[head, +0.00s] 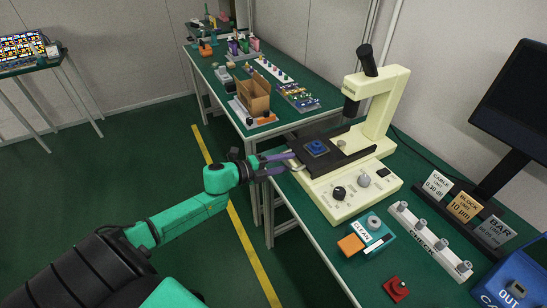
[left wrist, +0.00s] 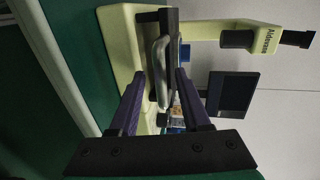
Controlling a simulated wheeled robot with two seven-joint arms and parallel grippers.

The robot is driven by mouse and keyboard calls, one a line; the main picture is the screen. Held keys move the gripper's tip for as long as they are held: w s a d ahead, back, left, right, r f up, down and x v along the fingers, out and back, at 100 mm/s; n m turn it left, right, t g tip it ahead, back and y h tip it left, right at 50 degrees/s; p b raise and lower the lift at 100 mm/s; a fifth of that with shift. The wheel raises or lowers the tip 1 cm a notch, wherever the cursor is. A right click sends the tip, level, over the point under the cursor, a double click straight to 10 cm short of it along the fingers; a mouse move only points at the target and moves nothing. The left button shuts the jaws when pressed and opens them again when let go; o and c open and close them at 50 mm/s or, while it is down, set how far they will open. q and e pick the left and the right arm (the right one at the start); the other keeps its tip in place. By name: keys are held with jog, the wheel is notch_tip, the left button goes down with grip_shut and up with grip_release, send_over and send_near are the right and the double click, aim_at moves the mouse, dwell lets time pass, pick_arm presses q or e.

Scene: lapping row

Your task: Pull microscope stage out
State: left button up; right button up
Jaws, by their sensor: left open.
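The cream microscope (head: 383,105) stands on the green bench. Its dark stage (head: 352,141) lies over the cream base and carries a blue piece (head: 317,148). My left gripper (head: 291,161) is at the stage's left edge, with its purple fingers pointing toward it. In the left wrist view the fingers (left wrist: 160,75) are open, with a silver bar handle (left wrist: 161,62) between their tips. I cannot tell whether either finger touches the handle. The microscope's eyepiece head (left wrist: 250,39) shows at the upper right there. My right gripper is not in view.
Knobs (head: 339,192) sit on the microscope base's front. A teal CLEAN box (head: 372,236), a white CHECK rack (head: 428,240) and a red block (head: 396,288) stand nearer on the bench. A monitor (head: 515,100) is at the right. The floor left of the bench is clear.

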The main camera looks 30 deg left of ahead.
pick_arm(q)
jog(key=v, duration=1.4)
jog(key=shift+a+p, duration=0.2)
jog(key=shift+p, duration=0.15)
jog(key=s+a+f+n+g+y, duration=0.1)
jog(key=s+a+f+n+y, duration=0.3)
jog(key=f, duration=0.5)
jog(key=s+a+f+n+g+y, duration=0.1)
jog(key=s+a+f+n+y, duration=0.15)
jog(key=f+n, duration=0.45)
jog(key=s+a+f+n+g+y, duration=0.1)
jog(key=s+a+f+n+y, duration=0.2)
jog(key=f, duration=0.8)
jog(key=s+d+f+n+g+h, duration=0.1)
jog(key=s+d+f+n+g, duration=0.2)
jog(key=s+d+f, duration=0.5)
jog(key=s+d+f+n+g, duration=0.4)
jog(key=s+d+f+g, duration=0.2)
jog(key=s+d+f, duration=0.3)
jog(key=s+f, duration=0.3)
jog(key=s, duration=0.1)
jog(key=shift+s+f+n+g+h, duration=0.2)
jog(key=shift+f+n+g+h, duration=0.1)
jog(key=shift+h, duration=0.05)
